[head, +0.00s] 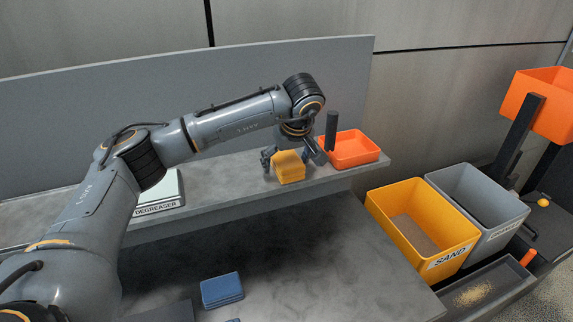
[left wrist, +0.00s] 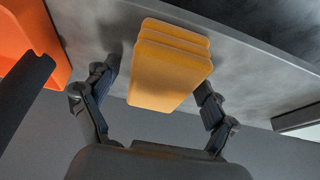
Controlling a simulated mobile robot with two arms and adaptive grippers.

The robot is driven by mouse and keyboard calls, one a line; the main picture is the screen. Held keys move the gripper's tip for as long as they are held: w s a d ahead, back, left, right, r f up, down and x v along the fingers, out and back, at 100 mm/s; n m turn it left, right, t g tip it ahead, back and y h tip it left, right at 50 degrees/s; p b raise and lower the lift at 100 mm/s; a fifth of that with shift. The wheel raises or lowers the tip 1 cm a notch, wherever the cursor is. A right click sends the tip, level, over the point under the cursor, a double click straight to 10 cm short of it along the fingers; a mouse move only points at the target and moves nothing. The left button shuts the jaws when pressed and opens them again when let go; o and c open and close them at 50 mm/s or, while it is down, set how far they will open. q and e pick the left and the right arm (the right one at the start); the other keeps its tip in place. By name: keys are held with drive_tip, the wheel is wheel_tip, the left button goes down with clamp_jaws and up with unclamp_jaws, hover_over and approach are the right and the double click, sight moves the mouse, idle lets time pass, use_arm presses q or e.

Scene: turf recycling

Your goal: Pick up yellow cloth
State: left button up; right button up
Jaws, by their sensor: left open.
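The yellow cloth (head: 289,167) is a folded, layered stack on the raised grey shelf in the head view. My left gripper (head: 292,158) is open above it, with one finger on each side. In the left wrist view the yellow cloth (left wrist: 172,62) lies between the two spread fingers of the left gripper (left wrist: 158,95), with a gap visible on both sides. My right gripper does not show in either view.
An orange tray (head: 352,150) stands just right of the cloth. A degreaser box (head: 160,195) is to the left. A blue cloth stack (head: 222,291) lies on the lower table. A yellow sand bin (head: 422,228) and a grey bin (head: 480,205) stand at right.

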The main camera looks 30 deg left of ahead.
use_arm(q)
drive_tip(key=c, duration=1.2)
drive_tip(key=shift+c, duration=0.2)
drive_tip(key=shift+r, duration=0.2)
wheel_tip(320, 180, up, 2)
drive_tip(key=shift+w+r+b, duration=0.1)
drive_tip(key=shift+r+b, duration=0.05)
drive_tip(key=shift+b, duration=0.8)
drive_tip(key=s+r, duration=0.1)
drive_tip(key=r, duration=0.1)
drive_tip(key=s+d+r+b, duration=0.1)
drive_tip(key=r, duration=0.1)
drive_tip(key=s+d+r+b, duration=0.1)
drive_tip(key=s+r, duration=0.1)
drive_tip(key=s+d+r+b, duration=0.1)
drive_tip(key=s+d+r, duration=0.3)
drive_tip(key=s, duration=0.4)
drive_tip(key=shift+s+r, duration=0.4)
